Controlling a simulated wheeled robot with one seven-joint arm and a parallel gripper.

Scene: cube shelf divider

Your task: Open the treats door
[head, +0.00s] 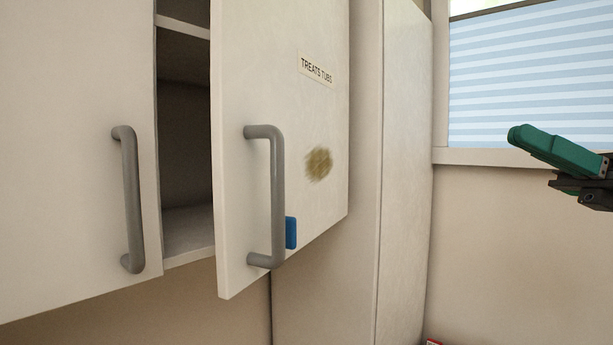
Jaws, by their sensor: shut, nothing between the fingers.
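The treats door (240,90) is a pale cabinet door with a label reading "TREATS TUBS" (316,69). It stands ajar, with a dark gap between it and the door on its left. Its grey bar handle (278,200) is on its left side. A brownish smudge and a small blue piece (291,232) show on the door, the blue piece beside the handle. My gripper (516,135), with green fingers, is shut and empty at the right edge, well away from the door. Part of it is cut off by the frame.
A second door (70,150) with a grey handle (132,200) is at the left. Bare shelves (188,232) show in the gap. A tall pale panel (405,170) stands right of the treats door. A window with a striped blind (530,75) is at upper right.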

